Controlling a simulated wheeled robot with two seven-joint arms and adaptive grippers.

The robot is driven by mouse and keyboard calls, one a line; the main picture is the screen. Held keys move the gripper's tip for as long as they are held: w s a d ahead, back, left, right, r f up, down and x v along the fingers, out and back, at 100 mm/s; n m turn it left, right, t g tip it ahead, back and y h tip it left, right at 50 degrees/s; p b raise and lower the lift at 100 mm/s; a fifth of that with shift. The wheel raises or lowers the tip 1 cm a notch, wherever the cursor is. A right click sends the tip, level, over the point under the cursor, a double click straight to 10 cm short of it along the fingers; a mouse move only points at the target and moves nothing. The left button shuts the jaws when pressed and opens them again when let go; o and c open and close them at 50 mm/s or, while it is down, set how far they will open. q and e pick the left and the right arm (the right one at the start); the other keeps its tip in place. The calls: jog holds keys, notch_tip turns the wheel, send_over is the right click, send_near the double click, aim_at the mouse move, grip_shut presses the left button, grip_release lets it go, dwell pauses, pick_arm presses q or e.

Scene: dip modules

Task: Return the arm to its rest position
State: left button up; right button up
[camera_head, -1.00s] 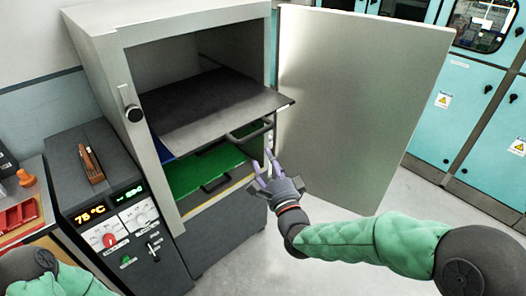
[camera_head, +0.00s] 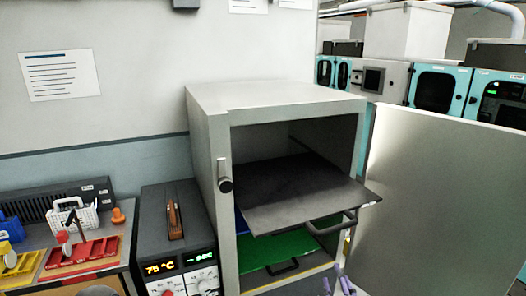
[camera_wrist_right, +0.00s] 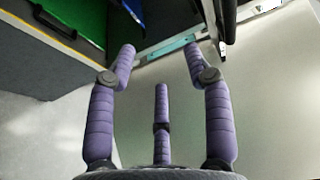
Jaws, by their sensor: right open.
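My right gripper (camera_head: 341,285) shows only by its purple fingertips at the bottom edge of the head view. It is just in front of the grey oven cabinet (camera_head: 215,130), below the handle of the pulled-out dark shelf (camera_head: 300,195). In the right wrist view my right gripper (camera_wrist_right: 160,62) has its three purple fingers spread, with nothing between them. A green tray (camera_wrist_right: 70,14) and its dark handle lie beyond the fingers, apart from them. The rest of my right arm is hidden below the head view. My left gripper is out of view.
The oven door (camera_head: 440,190) stands wide open on the right. The control box (camera_head: 172,235) reading 75 °C stands left of the oven. A bench with a red tray (camera_head: 85,255), white basket (camera_head: 75,213) and orange knob (camera_head: 118,215) is at the left. Teal cabinets (camera_head: 440,90) stand behind.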

jog(key=s+a+f+n+g+y, duration=0.1)
jog(key=s+a+f+n+g, duration=0.15)
jog(key=f, duration=0.55)
jog(key=s+a+f+n+g+y, duration=0.1)
jog(key=f+n+g, duration=0.2)
jog(key=f, duration=0.6)
jog(key=s+a+f+n+g+y, duration=0.1)
jog(key=a+f+n+g, duration=0.15)
jog(key=f, duration=0.55)
jog(key=s+a+f+n+g, duration=0.3)
jog(key=s+f+g, duration=0.1)
jog(key=s+f, duration=0.4)
jog(key=s+a+f+n+g+y, duration=0.1)
jog(key=s+a+f+n+g, duration=0.2)
jog(key=s+f+g, duration=0.2)
jog(key=s+f, duration=0.3)
jog(key=s, duration=0.2)
jog(key=shift+f+n, duration=0.2)
jog(key=shift+n, duration=0.2)
